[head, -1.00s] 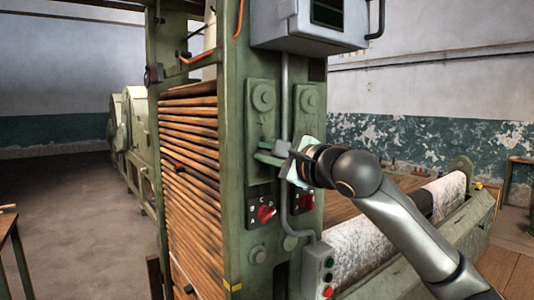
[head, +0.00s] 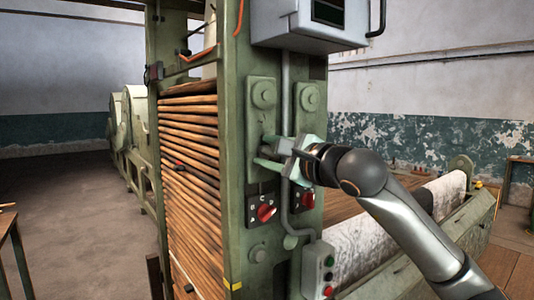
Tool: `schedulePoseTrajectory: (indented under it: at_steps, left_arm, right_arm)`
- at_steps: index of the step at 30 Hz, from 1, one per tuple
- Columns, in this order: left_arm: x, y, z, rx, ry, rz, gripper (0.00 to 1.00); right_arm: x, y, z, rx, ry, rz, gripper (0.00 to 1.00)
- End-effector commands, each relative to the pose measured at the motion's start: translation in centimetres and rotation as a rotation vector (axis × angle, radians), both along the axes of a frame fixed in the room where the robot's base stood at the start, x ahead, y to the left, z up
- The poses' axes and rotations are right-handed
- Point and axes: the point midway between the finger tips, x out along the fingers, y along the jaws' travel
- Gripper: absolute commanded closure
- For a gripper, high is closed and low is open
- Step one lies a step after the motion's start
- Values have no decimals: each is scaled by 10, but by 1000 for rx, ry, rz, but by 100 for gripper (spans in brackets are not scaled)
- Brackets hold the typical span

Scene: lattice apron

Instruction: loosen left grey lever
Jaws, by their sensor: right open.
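My right gripper (head: 266,151) is open in front of the left green plate (head: 262,115) on the machine's upright. Its two pale green fingers point left, one above the other, with a gap between them. I cannot make out the left grey lever clearly; the fingers and gripper body cover that part of the plate. I cannot tell whether the fingers touch anything there. The right plate (head: 308,97) is partly hidden behind the gripper. My left gripper is not in view.
Below the fingers are a left red switch (head: 266,212) and a right red switch (head: 307,200). A grey conduit (head: 285,95) runs between the plates. A grey control cabinet (head: 310,25) hangs above, and a push-button box (head: 321,270) sits low right.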

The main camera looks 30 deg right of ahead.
Motion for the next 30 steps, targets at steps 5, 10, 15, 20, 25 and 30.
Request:
schedulePoseTrajectory:
  at_steps: [5, 10, 15, 20, 25, 30]
  left_arm:
    - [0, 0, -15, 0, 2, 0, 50]
    - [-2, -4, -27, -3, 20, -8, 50]
    - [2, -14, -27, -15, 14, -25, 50]
    - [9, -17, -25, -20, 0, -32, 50]
    - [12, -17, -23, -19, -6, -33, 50]
    - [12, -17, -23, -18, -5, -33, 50]
  right_arm:
    - [-33, -4, -3, -4, -2, -5, 54]
    - [-71, -6, -4, -5, -1, -6, 54]
    - [-100, -9, -3, -3, 1, -6, 54]
    - [-114, -9, -2, -2, 1, -4, 54]
    - [-118, -9, -1, -1, 3, -3, 54]
    - [-117, -9, -1, -1, 2, -2, 54]
